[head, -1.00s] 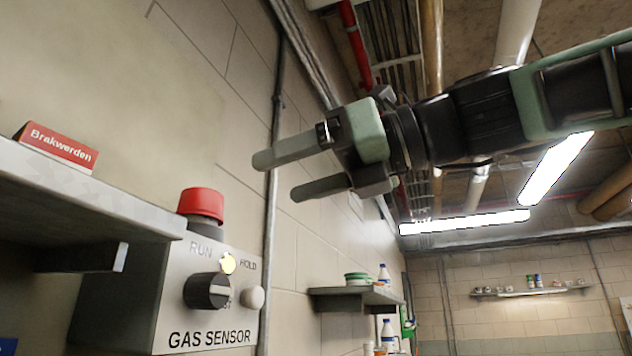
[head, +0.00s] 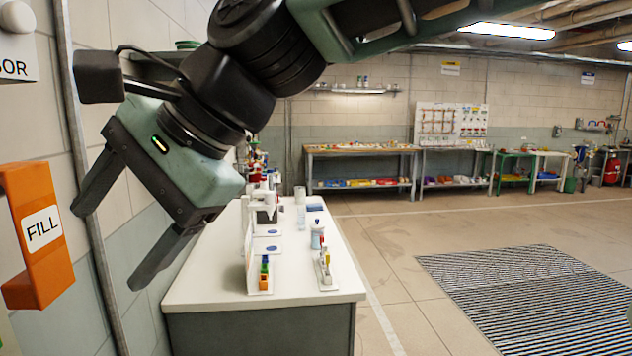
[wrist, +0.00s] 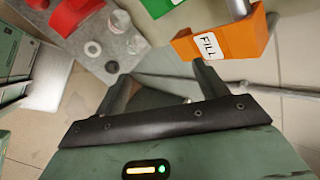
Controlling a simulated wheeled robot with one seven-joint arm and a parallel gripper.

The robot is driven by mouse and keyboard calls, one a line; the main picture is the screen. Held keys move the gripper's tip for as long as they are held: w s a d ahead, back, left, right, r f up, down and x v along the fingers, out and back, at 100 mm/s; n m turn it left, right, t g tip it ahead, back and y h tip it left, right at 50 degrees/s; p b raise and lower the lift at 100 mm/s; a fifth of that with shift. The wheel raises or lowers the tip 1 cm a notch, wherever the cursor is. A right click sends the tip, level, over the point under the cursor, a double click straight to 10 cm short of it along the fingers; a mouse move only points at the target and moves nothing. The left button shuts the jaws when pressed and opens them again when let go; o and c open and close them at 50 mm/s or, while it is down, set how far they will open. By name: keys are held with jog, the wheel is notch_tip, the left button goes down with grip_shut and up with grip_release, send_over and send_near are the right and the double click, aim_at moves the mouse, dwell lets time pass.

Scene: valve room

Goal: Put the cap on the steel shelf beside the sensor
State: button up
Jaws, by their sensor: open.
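The gas sensor's white panel (head: 16,66) shows only as a corner at the left edge of the head view, with a white button (head: 17,17) and the letters "SOR". Its red cap-like top and the steel shelf beside it are outside the head view. My gripper (head: 108,248) is open and empty, pointing down to the left near the wall. In the wrist view my gripper (wrist: 162,72) has nothing between its fingers.
An orange FILL bracket (head: 36,238) is on the wall left of my gripper; it is also in the wrist view (wrist: 222,38). A white bench (head: 195,285) with labware stands below right. The floor (head: 420,270) right is open.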

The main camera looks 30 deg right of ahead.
jog(key=s+d+f+n+h, duration=0.1)
jog(key=s+d+f+n, duration=0.1)
jog(key=f, duration=0.4)
jog(key=s+d+f+n+g+h, duration=0.1)
jog(key=s+d+f+n+h, duration=0.1)
jog(key=f+n, duration=0.3)
notch_tip(320, 180, down, 2)
jog(key=shift+s+d+g, duration=0.15)
jog(key=shift+d+g, duration=0.15)
jog(key=shift+d, duration=0.1)
jog(key=shift+o, duration=0.6)
jog(key=s+d+f+n+g+h, duration=0.1)
jog(key=s+d+f+n+h, duration=0.3)
jog(key=s+d+f+n, duration=0.2)
notch_tip(320, 180, down, 4)
jog(key=d+n, duration=0.2)
jog(key=n, duration=0.1)
jog(key=shift+s+n+g, duration=0.3)
jog(key=shift+s, duration=0.05)
jog(key=shift+s+d+f+n, duration=0.2)
jog(key=shift+d+f+n, duration=0.1)
jog(key=shift+f, duration=0.05)
jog(key=shift+a+r, duration=0.1)
